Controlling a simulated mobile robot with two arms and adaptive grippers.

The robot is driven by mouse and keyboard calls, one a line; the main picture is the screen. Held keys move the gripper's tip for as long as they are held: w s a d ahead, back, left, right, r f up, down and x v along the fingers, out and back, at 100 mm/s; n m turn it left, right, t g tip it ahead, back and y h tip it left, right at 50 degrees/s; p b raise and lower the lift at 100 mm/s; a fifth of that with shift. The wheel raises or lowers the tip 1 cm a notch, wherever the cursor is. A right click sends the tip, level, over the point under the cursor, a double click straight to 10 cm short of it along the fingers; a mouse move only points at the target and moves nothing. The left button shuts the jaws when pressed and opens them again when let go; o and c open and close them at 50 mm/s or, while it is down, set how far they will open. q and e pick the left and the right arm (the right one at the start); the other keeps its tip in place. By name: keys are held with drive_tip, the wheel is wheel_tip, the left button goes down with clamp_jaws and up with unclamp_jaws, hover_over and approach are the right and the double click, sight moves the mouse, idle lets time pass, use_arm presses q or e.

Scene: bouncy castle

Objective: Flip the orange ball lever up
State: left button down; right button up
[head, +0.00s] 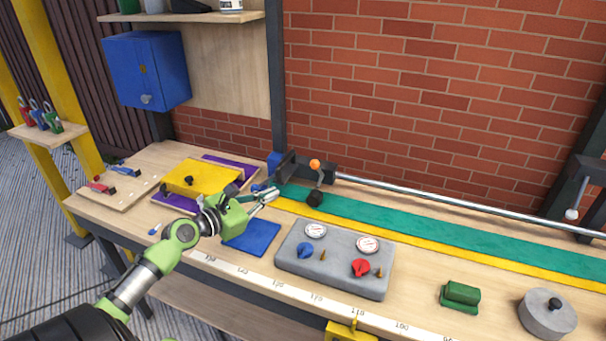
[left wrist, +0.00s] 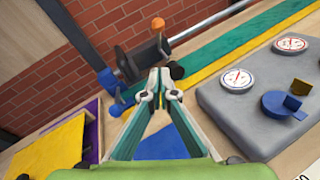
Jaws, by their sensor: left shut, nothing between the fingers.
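The orange ball (head: 315,164) tops a short lever by the dark clamp (head: 290,165) at the left end of the long metal bar, at the back of the bench. The lever's ball also shows in the left wrist view (left wrist: 158,23), beyond my fingers and slightly to the right. A black knob (head: 315,199) sits below the ball. My left gripper (head: 274,193) is shut and empty. It is left of and nearer than the lever, apart from it, with its fingers pointing toward the bar. My right gripper is not seen.
A grey gauge panel (head: 335,262) with blue and red knobs stands in front. A yellow block (head: 200,178) lies on the left, a blue pad (head: 252,238) below my gripper. A green block (head: 461,294) and grey weight (head: 547,314) are at right. A brick wall (head: 450,100) closes the back.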

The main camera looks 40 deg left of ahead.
use_arm(q)
drive_tip(key=w+d+p, duration=0.1)
drive_tip(key=w+d, duration=0.1)
drive_tip(key=w, duration=1)
drive_tip(key=shift+r+p, duration=0.35)
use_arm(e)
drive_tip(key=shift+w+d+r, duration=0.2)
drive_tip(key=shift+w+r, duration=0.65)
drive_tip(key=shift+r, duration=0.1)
use_arm(q)
drive_tip(key=shift+w, duration=0.1)
